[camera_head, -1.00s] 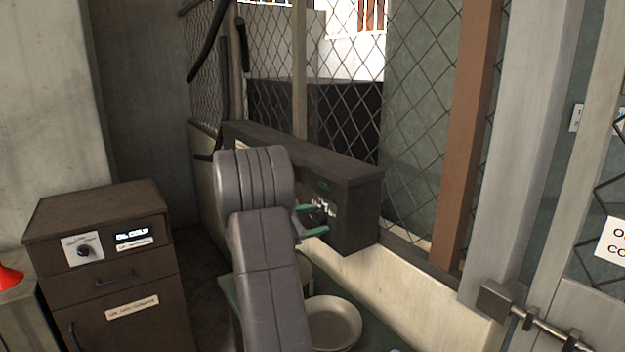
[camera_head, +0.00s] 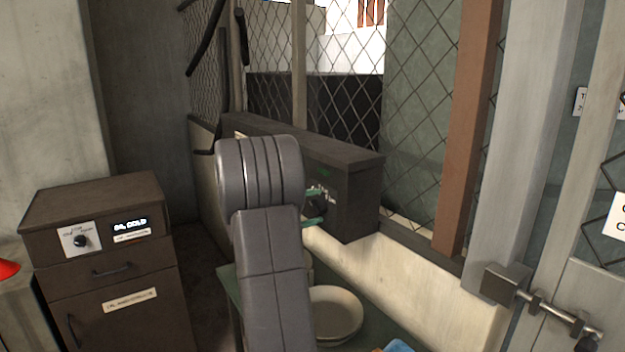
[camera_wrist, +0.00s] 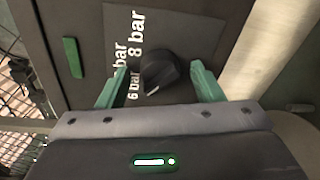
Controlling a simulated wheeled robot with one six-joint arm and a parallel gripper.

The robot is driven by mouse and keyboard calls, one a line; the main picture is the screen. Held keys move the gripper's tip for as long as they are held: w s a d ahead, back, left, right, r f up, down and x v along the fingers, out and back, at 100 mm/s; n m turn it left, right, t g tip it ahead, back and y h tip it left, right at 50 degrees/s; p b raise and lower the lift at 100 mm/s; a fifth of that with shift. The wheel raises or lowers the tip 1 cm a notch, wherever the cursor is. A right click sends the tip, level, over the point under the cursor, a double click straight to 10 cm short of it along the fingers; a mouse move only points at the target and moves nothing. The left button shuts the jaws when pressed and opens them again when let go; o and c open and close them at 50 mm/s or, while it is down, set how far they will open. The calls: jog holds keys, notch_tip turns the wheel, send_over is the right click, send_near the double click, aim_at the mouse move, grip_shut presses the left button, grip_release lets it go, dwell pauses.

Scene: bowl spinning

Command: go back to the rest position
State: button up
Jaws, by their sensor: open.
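My gripper (camera_wrist: 160,88) shows in the wrist view with its two green fingers apart, one on each side of a black knob (camera_wrist: 160,72). The fingers look clear of the knob, though the depth is hard to judge. The knob sits on a grey plate marked "6 bar" and "8 bar" on a dark box (camera_head: 350,205). In the head view my arm rises in the middle and hides most of the gripper.
A pale bowl (camera_head: 335,312) stands on a green table (camera_head: 378,330) below the box, partly behind my arm. A brown cabinet (camera_head: 100,265) with a dial and display stands at left. A wire mesh fence (camera_head: 345,130) rises behind. A metal latch (camera_head: 545,315) is at right.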

jog(key=m+p, duration=0.1)
jog(key=m, duration=0.3)
jog(key=shift+r+m+t+p, duration=0.1)
jog(key=shift+m+t+p, duration=0.3)
jog(key=m+p, duration=0.3)
jog(key=shift+m+p, duration=0.35)
jog(key=shift+m, duration=0.05)
jog(key=shift+m+p, duration=0.35)
jog(key=shift+m, duration=0.05)
jog(key=shift+s+d, duration=0.1)
